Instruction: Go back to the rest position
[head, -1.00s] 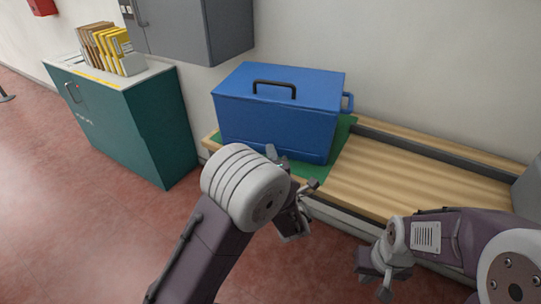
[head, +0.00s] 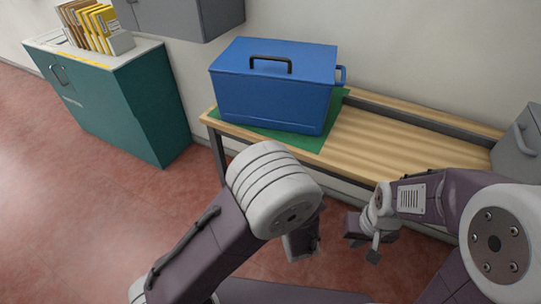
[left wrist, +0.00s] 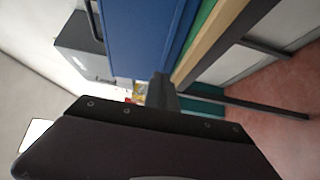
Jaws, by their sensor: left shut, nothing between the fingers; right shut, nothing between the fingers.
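My left gripper (head: 303,243) is low in front of the bench, partly hidden behind my own left wrist. Its dark fingers (left wrist: 162,92) show shut and empty in the left wrist view. My right gripper (head: 368,245) is to its right, also in front of the bench edge, shut with nothing in it. A blue lidded box (head: 272,95) with a black top handle stands upright on a green mat (head: 325,138) on the wooden bench. The box also shows in the left wrist view (left wrist: 140,35). Neither gripper touches the box.
The wooden bench (head: 400,145) is bare right of the mat. A teal cabinet (head: 130,105) at left holds yellow and brown files (head: 92,28). A grey wall cabinet (head: 190,15) hangs above. A grey case (head: 518,148) stands at the right end. Red floor at left is clear.

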